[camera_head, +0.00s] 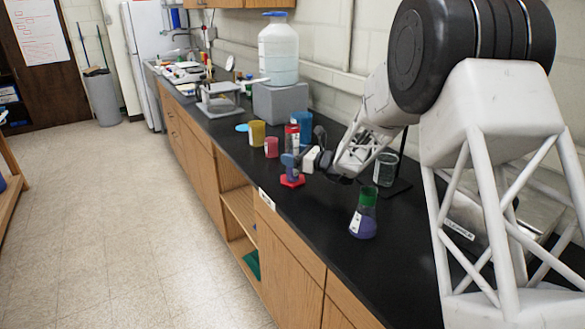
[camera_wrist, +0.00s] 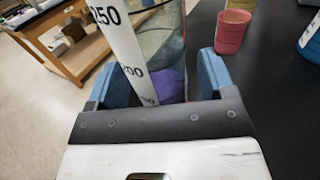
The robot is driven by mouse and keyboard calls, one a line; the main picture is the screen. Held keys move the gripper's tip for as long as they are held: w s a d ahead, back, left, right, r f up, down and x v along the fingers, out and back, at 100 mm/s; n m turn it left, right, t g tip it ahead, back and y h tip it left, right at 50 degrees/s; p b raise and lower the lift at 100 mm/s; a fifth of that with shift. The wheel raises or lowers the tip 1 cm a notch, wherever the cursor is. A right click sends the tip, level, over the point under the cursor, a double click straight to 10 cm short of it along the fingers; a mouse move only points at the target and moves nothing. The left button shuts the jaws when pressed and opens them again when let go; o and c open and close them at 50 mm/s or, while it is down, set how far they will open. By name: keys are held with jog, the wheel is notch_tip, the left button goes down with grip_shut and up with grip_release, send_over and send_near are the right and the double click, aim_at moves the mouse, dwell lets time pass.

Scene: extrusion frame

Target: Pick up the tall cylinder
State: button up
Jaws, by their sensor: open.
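The tall cylinder (camera_head: 292,137) stands upright on the black bench, with a red top and a red hexagonal base. In the wrist view, the clear cylinder (camera_wrist: 164,50) with its white scale strip, marked 250 and 200, lies between my two blue fingers. My gripper (camera_head: 297,161) is open, with one finger on each side of the cylinder's lower part. In the head view, the gripper hides part of the cylinder's lower body. Whether a finger touches the glass cannot be told.
Close behind stand a yellow beaker (camera_head: 256,133), a pink cup (camera_head: 271,148) and a blue container (camera_head: 304,126). A purple-filled flask (camera_head: 363,219) and a glass beaker (camera_head: 385,169) stand to the right. The bench's front edge is near.

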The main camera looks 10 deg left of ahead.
dwell(0.3)
jog(key=c, duration=1)
jog(key=shift+r, duration=0.35)
jog(key=shift+c, duration=0.3)
notch_tip(320, 180, up, 9)
dwell(0.6)
jog(key=shift+r, duration=0.15)
dwell(0.7)
